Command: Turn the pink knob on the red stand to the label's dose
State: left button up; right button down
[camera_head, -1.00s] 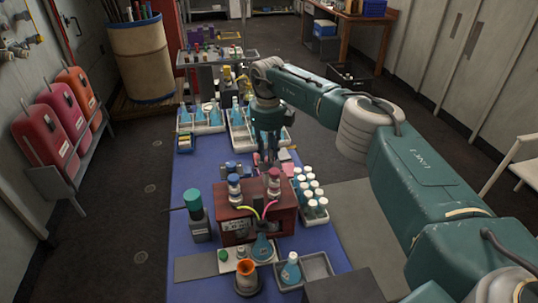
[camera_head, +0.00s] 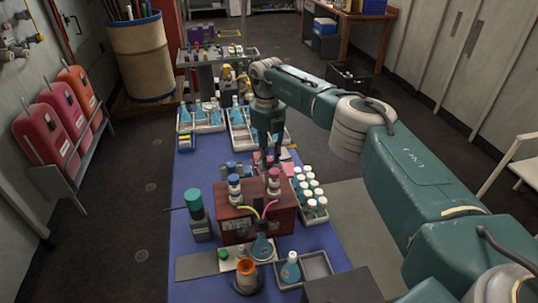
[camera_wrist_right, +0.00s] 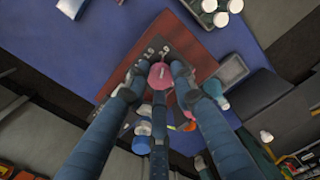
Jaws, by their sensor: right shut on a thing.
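The red stand (camera_head: 228,227) is in the middle of the blue table in the head view. A small label (camera_head: 238,223) is on its front, too small to read. In the right wrist view the pink knob (camera_wrist_right: 161,76) sits on the stand's red face (camera_wrist_right: 188,38), with white numbers around it. My right gripper (camera_wrist_right: 160,82) has its fingers around the knob and is shut on it. In the head view the right gripper (camera_head: 270,158) points down behind the stand's top, and the knob is hard to make out. My left gripper is not in view.
White-capped bottles in a tray (camera_head: 322,217) stand right of the stand. Racks of blue flasks (camera_head: 205,122) are behind. An orange funnel-topped vessel (camera_head: 247,275) and a tray with a flask (camera_head: 318,266) are in front.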

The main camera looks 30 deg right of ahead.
jog(key=shift+m, duration=0.4)
jog(key=c, duration=1.5)
grip_release()
jog(key=shift+r, duration=0.1)
jog(key=shift+o, duration=0.2)
jog(key=shift+s, duration=0.1)
jog(key=shift+r, duration=0.1)
jog(key=shift+r, duration=0.35)
notch_tip(320, 180, up, 11)
jog(key=shift+a, duration=0.2)
